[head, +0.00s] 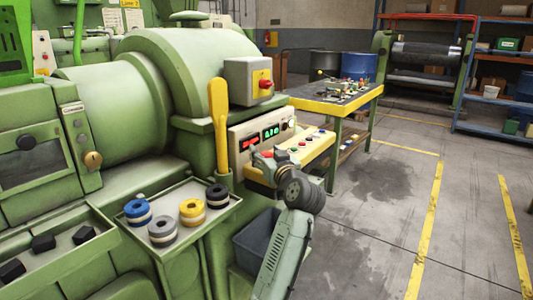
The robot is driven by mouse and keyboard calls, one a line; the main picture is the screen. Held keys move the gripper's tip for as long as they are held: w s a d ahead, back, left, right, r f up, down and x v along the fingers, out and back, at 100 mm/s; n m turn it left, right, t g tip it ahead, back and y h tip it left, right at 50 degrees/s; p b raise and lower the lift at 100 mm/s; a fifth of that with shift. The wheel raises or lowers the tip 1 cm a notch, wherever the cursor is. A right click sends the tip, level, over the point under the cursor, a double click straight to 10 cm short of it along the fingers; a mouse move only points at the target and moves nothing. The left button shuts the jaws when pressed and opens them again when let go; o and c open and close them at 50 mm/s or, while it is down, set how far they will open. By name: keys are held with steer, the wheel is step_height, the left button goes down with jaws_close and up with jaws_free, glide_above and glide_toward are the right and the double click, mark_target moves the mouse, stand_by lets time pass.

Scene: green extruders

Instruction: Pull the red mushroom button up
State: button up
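A sloped control console (318,152) with a yellow edge stands at the side of the green machine. Its top carries several small red, white and dark buttons. I cannot tell for sure whether one of them is a mushroom button. My gripper (263,158) is over the left end of the console, low over or against its top, and hides that part. Its fingers are too small to read. A red knob (265,84) on a yellow plate sits on the grey box (240,78) above. Another small red button (43,56) shows on a white panel at the far left.
A yellow lever (219,115) stands upright just left of the console. A tray (130,212) with several coloured spools is at lower left. A grey bin (255,240) is under the console. A yellow-edged workbench (335,107) is behind. The floor at right is clear.

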jaws_close()
stand_by(0.5)
